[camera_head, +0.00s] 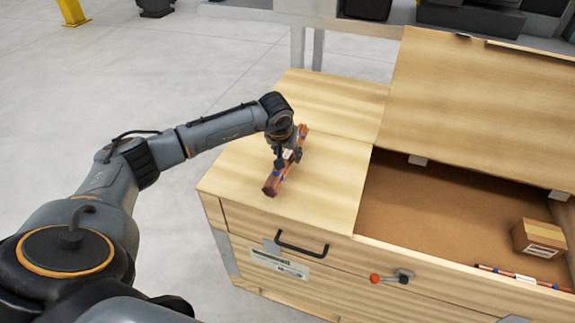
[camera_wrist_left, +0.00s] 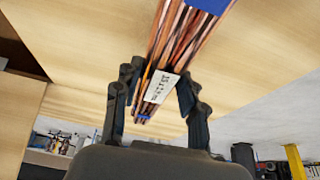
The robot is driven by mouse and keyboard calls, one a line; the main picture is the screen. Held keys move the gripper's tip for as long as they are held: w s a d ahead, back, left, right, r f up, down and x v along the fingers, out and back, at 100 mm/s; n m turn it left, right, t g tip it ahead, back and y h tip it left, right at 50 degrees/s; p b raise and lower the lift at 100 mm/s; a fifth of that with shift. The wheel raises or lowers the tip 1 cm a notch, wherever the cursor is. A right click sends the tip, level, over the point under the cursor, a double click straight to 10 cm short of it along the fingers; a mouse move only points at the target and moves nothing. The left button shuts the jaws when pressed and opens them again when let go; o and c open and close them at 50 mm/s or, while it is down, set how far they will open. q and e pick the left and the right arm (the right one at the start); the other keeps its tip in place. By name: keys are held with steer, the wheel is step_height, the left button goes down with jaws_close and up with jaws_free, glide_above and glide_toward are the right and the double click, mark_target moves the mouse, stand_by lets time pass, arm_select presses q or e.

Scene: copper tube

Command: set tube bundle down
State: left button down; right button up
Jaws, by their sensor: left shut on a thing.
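The tube bundle (camera_head: 273,184) is a set of reddish copper tubes with blue bands and a white label. My left gripper (camera_head: 287,158) is shut on the bundle near its middle. In the head view the bundle is over the left wooden top of the crate, its near end toward the front edge. I cannot tell whether it touches the wood. In the left wrist view the two fingers of my left gripper (camera_wrist_left: 158,95) are on either side of the bundle (camera_wrist_left: 188,40), beside the white label. My right gripper is not in view.
The wooden crate's left top (camera_head: 330,180) has bare room around the bundle. To the right is an open compartment (camera_head: 430,210) with a small cardboard box (camera_head: 540,238) and a thin tube piece (camera_head: 520,277). A raised lid (camera_head: 480,110) stands behind it. A black handle (camera_head: 302,247) is on the front.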

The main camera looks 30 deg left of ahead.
arm_select(q)
step_height(320, 180, down, 3)
steer(key=shift+w+f+b, duration=0.1)
steer(key=shift+f+b, duration=0.1)
steer(key=shift+b, duration=0.4)
steer(key=shift+r, duration=0.15)
steer(key=c, duration=1.2)
jaws_free()
steer(key=shift+f, duration=0.25)
steer(key=o, duration=0.4)
steer(key=shift+o, duration=0.2)
steer(key=shift+r, duration=0.1)
